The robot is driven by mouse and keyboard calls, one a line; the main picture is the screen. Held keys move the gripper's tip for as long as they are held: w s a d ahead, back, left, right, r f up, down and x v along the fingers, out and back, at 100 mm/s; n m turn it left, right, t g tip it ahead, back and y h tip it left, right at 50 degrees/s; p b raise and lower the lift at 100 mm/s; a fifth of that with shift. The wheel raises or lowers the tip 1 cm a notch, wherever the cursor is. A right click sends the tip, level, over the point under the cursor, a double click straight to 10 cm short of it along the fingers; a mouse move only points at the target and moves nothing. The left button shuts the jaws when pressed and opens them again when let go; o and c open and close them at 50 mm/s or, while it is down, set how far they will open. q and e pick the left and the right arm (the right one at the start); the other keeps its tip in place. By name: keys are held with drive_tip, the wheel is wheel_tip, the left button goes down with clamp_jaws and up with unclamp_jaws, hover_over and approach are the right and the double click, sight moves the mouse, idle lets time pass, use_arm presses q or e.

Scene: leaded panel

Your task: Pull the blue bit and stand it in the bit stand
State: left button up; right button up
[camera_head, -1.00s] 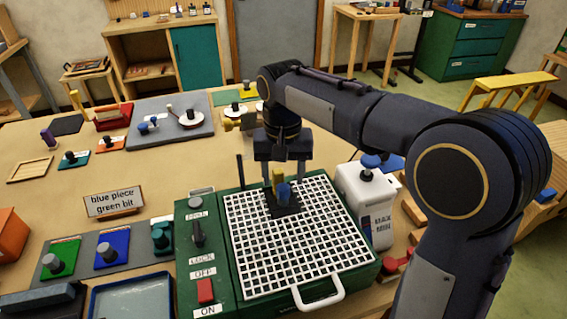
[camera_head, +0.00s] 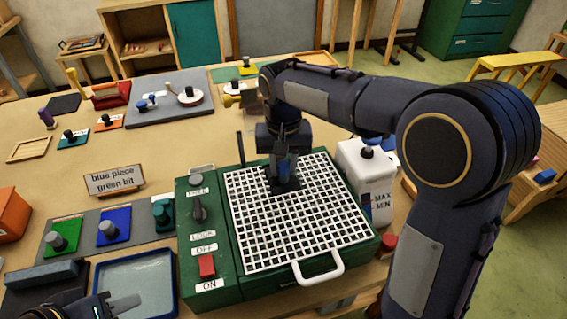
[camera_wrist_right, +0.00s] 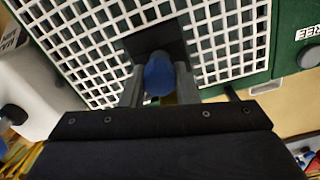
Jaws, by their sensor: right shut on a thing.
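The blue bit (camera_head: 283,166) stands upright on a dark square plate (camera_head: 286,186) in the white grid of a green machine (camera_head: 207,285). My right gripper (camera_head: 284,163) is over the grid with its fingers down, shut on the bit. In the right wrist view the bit's rounded blue top (camera_wrist_right: 160,74) shows between the two fingers (camera_wrist_right: 158,90), and a bit of yellow shows behind it. My left gripper (camera_head: 125,303) shows only in part at the lower left edge; its opening is unclear. I cannot tell which thing is the bit stand.
A white tank (camera_head: 365,185) marked MAX and MIN stands right of the grid. A sign (camera_head: 114,180) reads "blue piece green bit". Green (camera_head: 64,238) and blue (camera_head: 114,225) knobbed plates and a water-blue tray (camera_head: 135,285) lie left.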

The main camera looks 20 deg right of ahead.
sight(284, 162)
drive_tip(key=o, duration=0.3)
drive_tip(key=c, duration=0.4)
drive_tip(key=shift+c, duration=0.2)
drive_tip(key=shift+r+p, duration=0.95)
drive_tip(key=shift+p, duration=0.05)
idle(0.4)
drive_tip(key=shift+r+p, duration=0.75)
